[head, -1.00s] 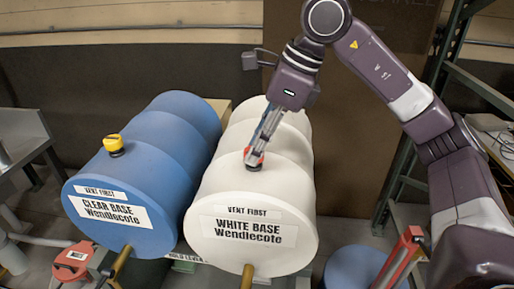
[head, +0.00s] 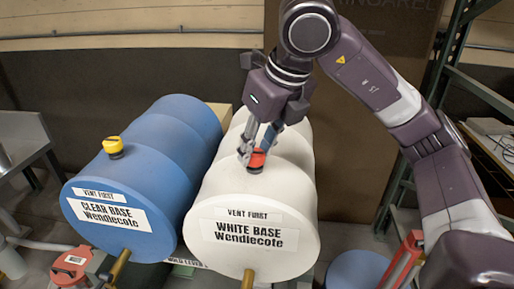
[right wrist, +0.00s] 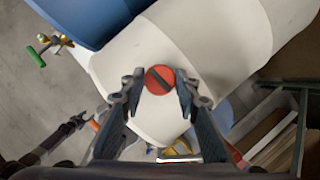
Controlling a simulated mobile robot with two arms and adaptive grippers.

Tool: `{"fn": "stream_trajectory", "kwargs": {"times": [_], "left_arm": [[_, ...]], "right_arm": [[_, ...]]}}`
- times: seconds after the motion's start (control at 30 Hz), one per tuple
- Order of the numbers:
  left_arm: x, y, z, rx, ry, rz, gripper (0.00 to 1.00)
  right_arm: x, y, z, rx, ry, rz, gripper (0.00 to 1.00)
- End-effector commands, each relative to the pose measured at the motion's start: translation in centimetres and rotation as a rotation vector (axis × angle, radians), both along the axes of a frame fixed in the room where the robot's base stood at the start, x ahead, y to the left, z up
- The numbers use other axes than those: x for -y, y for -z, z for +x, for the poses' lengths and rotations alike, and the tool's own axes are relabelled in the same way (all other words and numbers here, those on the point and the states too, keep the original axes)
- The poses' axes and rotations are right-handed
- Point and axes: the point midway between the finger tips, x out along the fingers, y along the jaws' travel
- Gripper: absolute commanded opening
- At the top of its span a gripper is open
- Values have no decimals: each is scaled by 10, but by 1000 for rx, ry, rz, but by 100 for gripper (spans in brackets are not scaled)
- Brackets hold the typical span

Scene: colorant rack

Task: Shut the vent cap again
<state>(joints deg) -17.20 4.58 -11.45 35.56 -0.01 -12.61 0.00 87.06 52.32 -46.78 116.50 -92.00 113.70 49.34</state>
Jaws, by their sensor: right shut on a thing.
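The red vent cap (head: 256,159) sits upright on top of the white drum (head: 227,187), behind its front label. In the right wrist view the cap (right wrist: 159,79) shows from above as a red disc with a dark bar running diagonally across it. My right gripper (head: 255,157) reaches down from above and is shut on the cap, one finger on each side. In the right wrist view the fingertips (right wrist: 160,84) flank the disc. The fingers partly hide the cap's sides in the head view.
A blue drum (head: 146,180) with a yellow cap (head: 113,146) lies left of the white one. Brass taps (head: 120,266) stick out at the drum fronts. A red-handled tool (head: 403,258) stands at lower right. A green metal rack (head: 440,90) is at right.

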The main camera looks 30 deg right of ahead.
Motion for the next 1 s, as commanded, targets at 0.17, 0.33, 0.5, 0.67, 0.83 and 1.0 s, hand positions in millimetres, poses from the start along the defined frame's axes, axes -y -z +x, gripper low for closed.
{"fn": "stream_trajectory", "kwargs": {"times": [0.17,0.33,0.5,0.67,0.83,1.0], "left_arm": [[0,0,0,0,0,0,40],[0,0,0,0,0,0,40],[0,0,0,0,0,0,40],[0,0,0,0,0,0,40],[0,0,0,0,0,0,40],[0,1,0,0,0,0,40]], "right_arm": [[0,-2,1,6,38,1,5],[0,-2,1,6,49,2,5],[0,-2,1,6,50,2,5],[0,-2,1,6,49,2,32],[0,-1,1,4,48,1,47],[0,-1,0,2,47,0,47]]}}
